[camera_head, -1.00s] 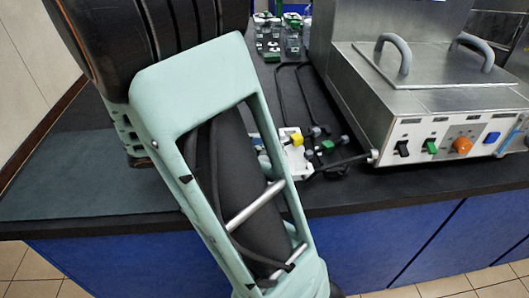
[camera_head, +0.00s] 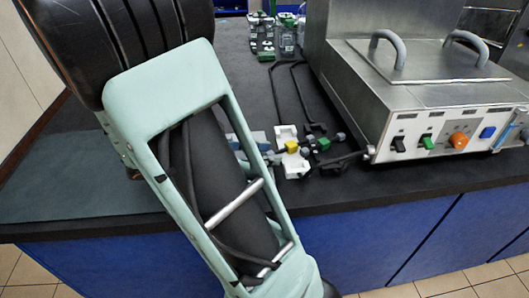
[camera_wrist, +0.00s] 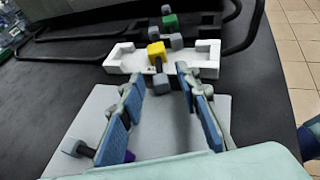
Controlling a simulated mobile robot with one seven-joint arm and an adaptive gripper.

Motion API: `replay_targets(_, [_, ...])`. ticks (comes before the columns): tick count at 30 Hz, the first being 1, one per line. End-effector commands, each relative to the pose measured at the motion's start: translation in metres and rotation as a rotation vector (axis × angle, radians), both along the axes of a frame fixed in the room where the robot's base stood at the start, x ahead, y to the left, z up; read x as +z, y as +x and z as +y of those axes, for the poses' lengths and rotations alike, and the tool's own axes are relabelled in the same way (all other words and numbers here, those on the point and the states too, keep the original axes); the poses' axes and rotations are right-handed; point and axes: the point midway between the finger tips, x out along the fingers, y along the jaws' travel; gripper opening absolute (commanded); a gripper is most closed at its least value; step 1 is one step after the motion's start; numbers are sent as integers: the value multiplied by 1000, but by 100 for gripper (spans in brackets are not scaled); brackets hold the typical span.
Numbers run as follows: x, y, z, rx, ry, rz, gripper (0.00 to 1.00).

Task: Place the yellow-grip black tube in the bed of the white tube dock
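The yellow-grip black tube (camera_wrist: 157,64) lies across the middle of the white tube dock (camera_wrist: 122,58), between its raised ends. Its yellow grip is over the dock and its near grey cap sticks out towards me; I cannot tell how deep it sits. In the head view the yellow grip (camera_head: 292,147) shows over the white dock (camera_head: 295,168). My gripper (camera_wrist: 160,74) is open; its blue-padded fingers point at the tube, one on each side of the near cap, with visible gaps. In the head view my arm partly hides the gripper.
A green-grip tube (camera_wrist: 170,20) sits in a black dock just behind. A grey plate (camera_wrist: 90,118) lies under my fingers, with a purple-grip tube (camera_wrist: 130,156) partly hidden by the left finger. The steel machine (camera_head: 440,95) stands right of the docks; black hoses (camera_head: 280,95) run behind.

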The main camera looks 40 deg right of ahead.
Motion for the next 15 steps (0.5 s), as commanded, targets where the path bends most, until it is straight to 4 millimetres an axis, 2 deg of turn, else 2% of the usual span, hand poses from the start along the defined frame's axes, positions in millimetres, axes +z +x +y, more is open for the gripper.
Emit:
replay_targets(2, [4,0,0,0,0,-1,31])
replay_targets(5, [9,3,11,3,0,0,31])
replay_targets(15, [37,13,76,4,1,-2,31])
